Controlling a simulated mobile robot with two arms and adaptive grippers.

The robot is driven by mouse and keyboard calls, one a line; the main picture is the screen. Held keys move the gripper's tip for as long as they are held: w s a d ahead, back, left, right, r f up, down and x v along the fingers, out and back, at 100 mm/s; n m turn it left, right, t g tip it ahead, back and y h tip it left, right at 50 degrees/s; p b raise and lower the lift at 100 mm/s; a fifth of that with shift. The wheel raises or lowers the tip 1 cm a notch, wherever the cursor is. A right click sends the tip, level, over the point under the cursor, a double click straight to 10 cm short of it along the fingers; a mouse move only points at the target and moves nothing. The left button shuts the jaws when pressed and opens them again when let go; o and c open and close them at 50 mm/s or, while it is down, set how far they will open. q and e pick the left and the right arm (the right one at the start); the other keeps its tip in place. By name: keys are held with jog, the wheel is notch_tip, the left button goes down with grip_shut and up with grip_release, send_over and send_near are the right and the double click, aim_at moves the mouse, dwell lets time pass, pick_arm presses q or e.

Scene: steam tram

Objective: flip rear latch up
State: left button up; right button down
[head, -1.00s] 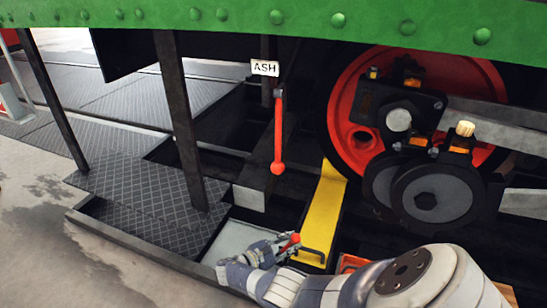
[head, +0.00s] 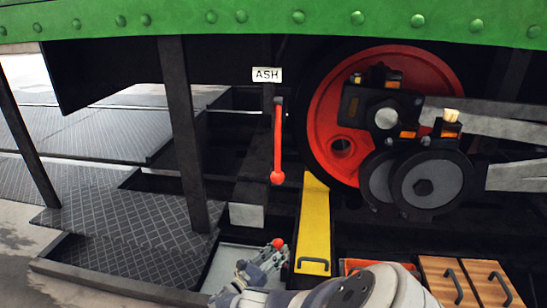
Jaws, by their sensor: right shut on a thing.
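My right gripper (head: 264,262) comes in from the bottom and is shut on a small part with a red knob (head: 277,243), just left of the yellow ramp-like piece. The knob sticks out at the fingertips. It may be the rear latch, but the fingers hide the rest of it. A long red lever (head: 278,140) with a ball end hangs straight down under a white "ASH" label (head: 267,75), above and apart from my gripper. My left gripper is not in view.
The yellow piece (head: 314,225) with a black handle stands right of the gripper. A red wheel (head: 325,100) with rods is behind. Wooden lids (head: 448,282) with black handles lie at lower right. Chequered steel plates (head: 130,225) lie left, and a green riveted beam (head: 250,20) crosses the top.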

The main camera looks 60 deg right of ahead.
jog(key=shift+f, duration=0.1)
dwell(0.3)
jog(key=c, duration=1.2)
grip_release()
jog(key=shift+w+a, duration=0.1)
jog(key=shift+c, duration=0.2)
